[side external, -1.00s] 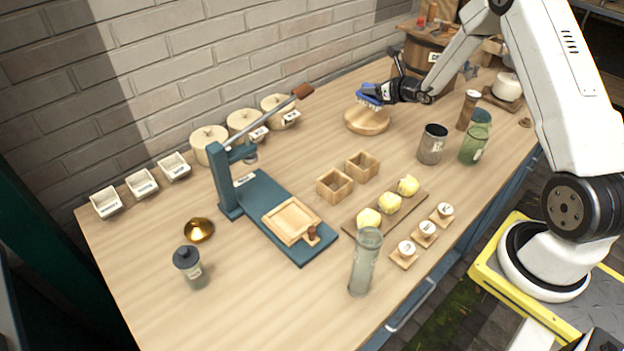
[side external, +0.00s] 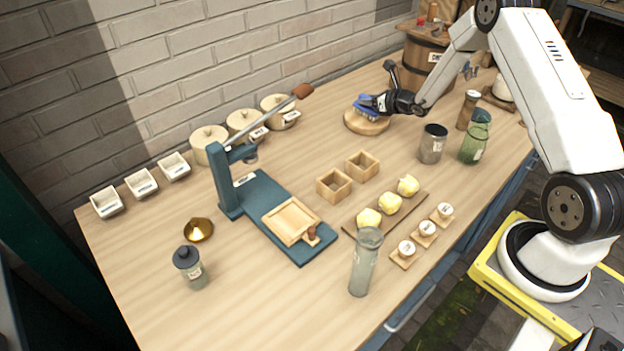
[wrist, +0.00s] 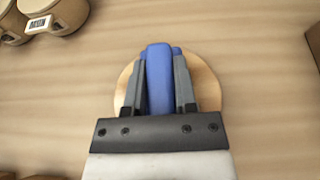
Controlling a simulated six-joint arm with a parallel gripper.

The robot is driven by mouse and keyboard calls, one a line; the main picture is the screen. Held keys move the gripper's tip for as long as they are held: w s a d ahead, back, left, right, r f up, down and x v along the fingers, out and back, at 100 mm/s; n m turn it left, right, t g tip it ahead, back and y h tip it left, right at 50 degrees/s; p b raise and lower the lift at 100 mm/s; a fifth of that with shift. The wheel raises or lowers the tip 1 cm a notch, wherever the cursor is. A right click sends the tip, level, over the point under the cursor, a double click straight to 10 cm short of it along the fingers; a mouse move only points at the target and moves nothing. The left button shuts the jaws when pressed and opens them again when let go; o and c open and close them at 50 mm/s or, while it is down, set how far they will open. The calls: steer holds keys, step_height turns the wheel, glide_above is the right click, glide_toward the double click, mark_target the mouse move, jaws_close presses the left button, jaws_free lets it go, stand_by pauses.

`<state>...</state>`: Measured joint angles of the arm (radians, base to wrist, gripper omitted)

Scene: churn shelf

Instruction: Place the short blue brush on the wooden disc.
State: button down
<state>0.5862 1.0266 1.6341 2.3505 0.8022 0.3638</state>
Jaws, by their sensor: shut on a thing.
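The short blue brush (side external: 366,105) is at the wooden disc (side external: 353,122), bristles down, near the back of the table. My gripper (side external: 379,104) is shut on the brush, coming in from the right. In the wrist view the blue brush (wrist: 158,80) lies between the two fingers, over the round disc (wrist: 209,90). The brush appears low at the disc's top. I cannot tell whether its bristles touch the wood.
A wooden churn (side external: 424,58) stands behind my gripper. Lidded round crocks (side external: 279,110) stand to the left by the wall. A dark jar (side external: 432,144) and a green bottle (side external: 475,137) stand to the front right. Two small wooden boxes (side external: 334,184) are in front.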

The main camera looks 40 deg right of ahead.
steer(key=shift+f, duration=0.15)
steer(key=shift+c, duration=2)
jaws_free()
steer(key=shift+r, duration=0.2)
steer(key=v, duration=1.2)
